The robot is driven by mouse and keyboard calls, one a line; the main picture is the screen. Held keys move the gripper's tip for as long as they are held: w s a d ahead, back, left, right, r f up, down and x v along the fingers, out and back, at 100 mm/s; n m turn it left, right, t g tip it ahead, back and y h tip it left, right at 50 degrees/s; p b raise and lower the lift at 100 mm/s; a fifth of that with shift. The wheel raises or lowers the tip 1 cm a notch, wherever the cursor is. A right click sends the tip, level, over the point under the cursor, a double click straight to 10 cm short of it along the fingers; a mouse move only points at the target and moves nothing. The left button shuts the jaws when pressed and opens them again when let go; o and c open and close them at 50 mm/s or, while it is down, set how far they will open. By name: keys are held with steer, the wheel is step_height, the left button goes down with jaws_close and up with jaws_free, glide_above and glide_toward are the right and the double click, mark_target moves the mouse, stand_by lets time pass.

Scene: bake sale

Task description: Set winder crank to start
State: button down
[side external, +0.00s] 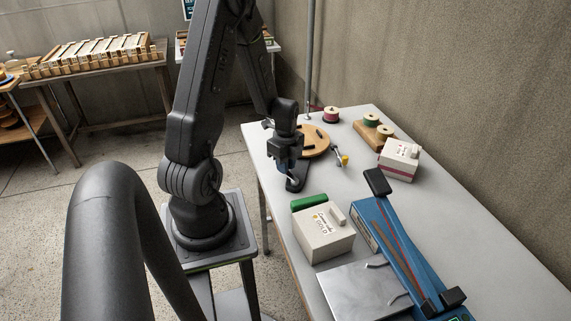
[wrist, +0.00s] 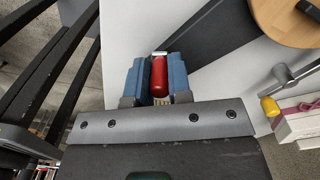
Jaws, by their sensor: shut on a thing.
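The winder has a round wooden disc (side external: 315,153) and a dark base (side external: 297,183); the disc also shows at the top right of the wrist view (wrist: 291,32). A metal crank arm with a yellow knob (side external: 345,160) sits right of the disc, and the knob shows in the wrist view (wrist: 270,106). My gripper (wrist: 158,78) has its blue fingers shut on a red handle (wrist: 159,77) with a pale metal end. The handle lies beside the dark base; whether it joins the winder is hidden. In the side view my gripper (side external: 289,172) is low at the table's left edge.
A smaller box (side external: 399,160) and spools (side external: 331,114) stand behind. Some bare table (side external: 450,205) lies at right.

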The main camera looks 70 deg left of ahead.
steer(key=c, duration=1.1)
jaws_free()
steer(key=shift+o, duration=0.2)
step_height(320, 180, up, 14)
steer(key=shift+w, duration=0.1)
steer(key=s+d+r+n+t, duration=0.1)
steer(key=d+r+n, duration=0.3)
steer(key=d, duration=0.4)
steer(key=s+d+r+n+t, duration=0.1)
steer(key=d+r+n, duration=0.3)
steer(key=d, duration=0.4)
steer(key=s+d+r+n+t, duration=0.2)
steer(key=d+r+n+t, duration=0.1)
steer(key=d, duration=0.5)
steer(key=shift+d+r+n+t, duration=0.3)
steer(key=shift+r+n, duration=0.15)
steer(key=shift+n, duration=0.25)
